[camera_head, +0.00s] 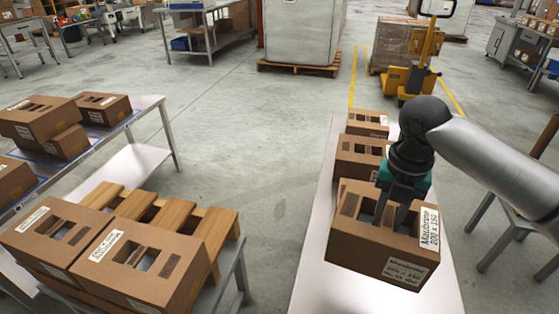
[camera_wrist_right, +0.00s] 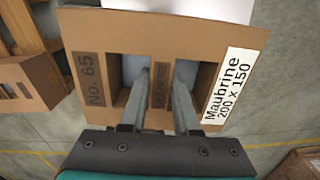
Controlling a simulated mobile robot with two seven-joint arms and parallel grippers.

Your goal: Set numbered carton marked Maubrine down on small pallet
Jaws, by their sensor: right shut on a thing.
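The carton marked Maubrine (camera_head: 372,248) is brown with slots in its top and white labels reading "Maubrine 200 x 150". My right gripper (camera_head: 390,208) is shut on the strip between its top slots. The carton appears raised over the right-hand white table. In the right wrist view the carton's top (camera_wrist_right: 95,60) also bears a dark "No. 65" mark, and the two fingers (camera_wrist_right: 160,90) reach into the slots. The small pallet (camera_head: 218,226), of wooden slats, lies on a low stand at lower left. Two cartons cover its front part; its rear slats are bare. My left gripper is out of view.
Two other cartons (camera_head: 358,155) stand on the white table (camera_head: 315,245) behind the held one. The two cartons on the pallet (camera_head: 140,262) sit side by side. Several cartons lie on the left table (camera_head: 150,105). Open floor (camera_head: 265,150) separates the tables. A yellow pallet truck (camera_head: 410,80) stands behind.

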